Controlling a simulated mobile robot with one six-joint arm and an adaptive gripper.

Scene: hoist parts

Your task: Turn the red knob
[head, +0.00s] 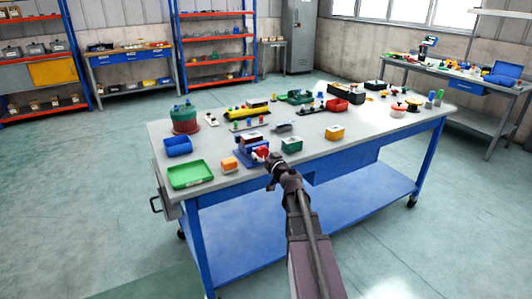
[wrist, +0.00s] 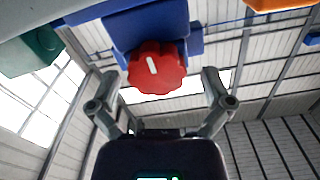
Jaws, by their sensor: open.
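The red knob (wrist: 155,68) has a scalloped edge and a white line mark, and sits on the face of a blue block (wrist: 150,25) in the wrist view. My gripper (wrist: 160,88) is open in the wrist view, with one finger on each side below the knob. The fingers look apart from the knob. In the head view my gripper (head: 270,162) is close in front of the knob, and its fingers are hard to make out.
The table (head: 230,185) holds a green tray (head: 190,175), a blue bin (head: 178,146) and an orange block (head: 229,164) left of the knob. Several more parts lie behind.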

